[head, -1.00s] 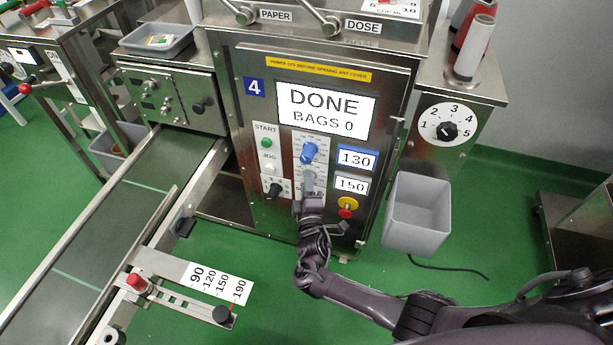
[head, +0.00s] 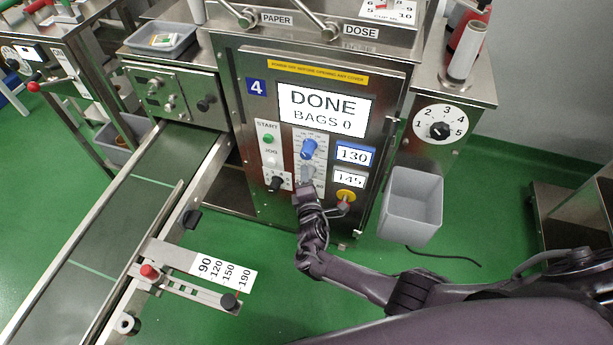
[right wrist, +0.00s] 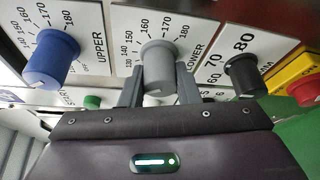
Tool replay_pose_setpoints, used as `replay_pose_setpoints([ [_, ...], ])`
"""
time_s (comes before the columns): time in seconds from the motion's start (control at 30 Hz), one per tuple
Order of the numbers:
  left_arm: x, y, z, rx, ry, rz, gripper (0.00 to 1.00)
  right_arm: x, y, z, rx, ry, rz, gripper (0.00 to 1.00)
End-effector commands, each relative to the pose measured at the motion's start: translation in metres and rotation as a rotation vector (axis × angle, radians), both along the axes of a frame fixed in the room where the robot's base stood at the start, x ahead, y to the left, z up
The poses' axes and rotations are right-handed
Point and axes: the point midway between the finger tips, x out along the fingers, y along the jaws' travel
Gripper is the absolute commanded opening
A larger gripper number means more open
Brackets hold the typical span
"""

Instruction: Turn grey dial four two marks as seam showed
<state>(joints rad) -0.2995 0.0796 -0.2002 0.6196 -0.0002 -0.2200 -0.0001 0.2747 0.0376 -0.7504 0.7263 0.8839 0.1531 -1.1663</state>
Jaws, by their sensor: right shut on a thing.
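The grey dial (right wrist: 158,68) sits on a white scale marked LOWER in the right wrist view, beside the blue dial (right wrist: 54,58) marked UPPER. My right gripper (right wrist: 160,90) is shut on the grey dial, one finger on each side. In the head view the grey dial (head: 307,173) is partly hidden by my right gripper (head: 306,185). Machine 4 (head: 256,87) has a screen (head: 319,108) reading DONE, BAGS 0. The blue readout (head: 355,155) shows 130. The white readout (head: 349,179) below it shows 145. My left gripper is not in view.
A green START button (head: 268,139) and a black knob (head: 276,183) are left of the dials. A red and yellow stop button (head: 346,196) is close on the right. A conveyor (head: 130,210) runs at the left.

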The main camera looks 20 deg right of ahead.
Motion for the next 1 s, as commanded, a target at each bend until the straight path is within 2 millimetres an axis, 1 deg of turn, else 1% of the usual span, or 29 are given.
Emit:
replay_pose_setpoints([
  [0.27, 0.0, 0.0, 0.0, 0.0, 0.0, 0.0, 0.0, 0.0, 0.0, -0.001, 0.0, 0.002, 0.0, 0.06],
  [0.3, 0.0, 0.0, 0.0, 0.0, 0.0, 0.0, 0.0, 0.0, 0.0, -0.001, 0.0, 0.002, 0.0, 0.34],
  [0.43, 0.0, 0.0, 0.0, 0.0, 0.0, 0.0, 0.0, 0.0, 0.0, -0.001, 0.0, 0.001, 0.0, 0.51],
  [0.67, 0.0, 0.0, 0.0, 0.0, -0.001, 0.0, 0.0, 0.0, 0.0, 0.0, 0.001, 0.0, 0.0, 0.51],
  [0.77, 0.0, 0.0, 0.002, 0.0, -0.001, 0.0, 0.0, -0.004, 0.001, 0.0, 0.001, 0.0, 0.0, 0.51],
  [0.87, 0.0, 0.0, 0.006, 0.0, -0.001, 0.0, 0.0, -0.015, 0.003, 0.002, 0.001, 0.002, 0.0, 0.51],
  [1.0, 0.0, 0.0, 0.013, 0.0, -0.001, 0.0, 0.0, -0.04, 0.008, 0.004, 0.001, 0.002, 0.0, 0.51],
])
